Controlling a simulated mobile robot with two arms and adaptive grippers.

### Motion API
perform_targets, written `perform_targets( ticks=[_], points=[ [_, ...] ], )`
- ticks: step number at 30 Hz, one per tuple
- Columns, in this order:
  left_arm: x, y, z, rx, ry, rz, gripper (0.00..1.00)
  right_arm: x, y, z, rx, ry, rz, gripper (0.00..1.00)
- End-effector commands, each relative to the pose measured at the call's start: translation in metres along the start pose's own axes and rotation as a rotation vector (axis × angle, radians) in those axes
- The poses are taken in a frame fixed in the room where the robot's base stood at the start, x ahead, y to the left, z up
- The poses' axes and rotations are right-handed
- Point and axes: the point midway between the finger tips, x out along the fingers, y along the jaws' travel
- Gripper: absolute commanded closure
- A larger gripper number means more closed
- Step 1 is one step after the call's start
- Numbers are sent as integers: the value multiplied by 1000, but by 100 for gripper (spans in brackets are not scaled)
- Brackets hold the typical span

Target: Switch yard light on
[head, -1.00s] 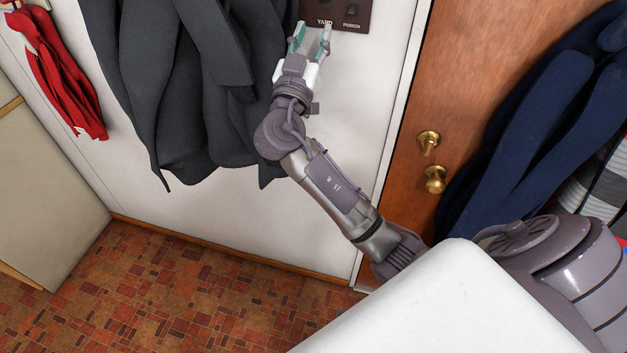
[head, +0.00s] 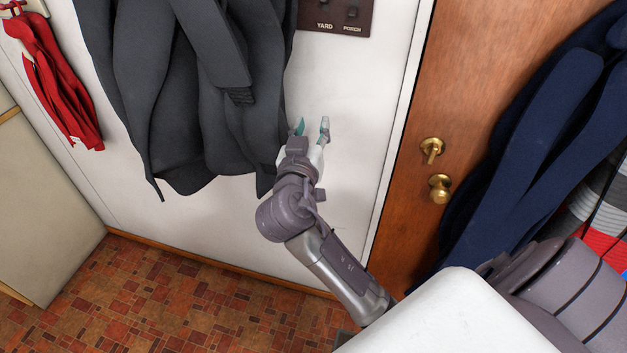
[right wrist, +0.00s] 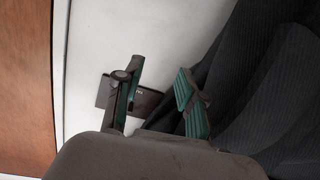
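The dark brown switch plate (head: 338,15) is on the white wall at the top of the head view, its upper part cut off. It carries the labels YARD and PORCH. The yard switch (head: 325,6) is at the frame's top edge, too cropped to read its position. My right gripper (head: 312,126) is open and empty, below the plate and apart from it in the head view. In the right wrist view the plate (right wrist: 147,101) shows partly between and behind the open fingers (right wrist: 158,95). My left gripper is not in view.
A dark grey coat (head: 180,90) hangs just left of the gripper. A brown wooden door (head: 415,110) with a brass knob (head: 439,188) is to the right, with navy clothing (head: 530,140) beyond. A red garment (head: 58,85) hangs far left. Bare wall (head: 355,90) lies below the plate.

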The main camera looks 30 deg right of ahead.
Motion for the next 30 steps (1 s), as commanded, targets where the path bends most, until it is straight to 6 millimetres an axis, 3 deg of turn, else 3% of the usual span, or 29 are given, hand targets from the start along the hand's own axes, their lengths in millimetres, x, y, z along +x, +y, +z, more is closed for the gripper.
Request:
perform_targets(
  ticks=[9, 15, 21, 30],
  points=[
    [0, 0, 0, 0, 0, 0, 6, -14, 2, 63, -87, -191, -90, 60],
    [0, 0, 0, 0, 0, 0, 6, -24, 2, 93, -132, -284, -142, 60],
    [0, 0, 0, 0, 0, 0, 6, -29, 3, 107, -154, -328, -169, 60],
    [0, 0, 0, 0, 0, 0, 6, -31, 3, 110, -157, -336, -174, 60]
  ],
)
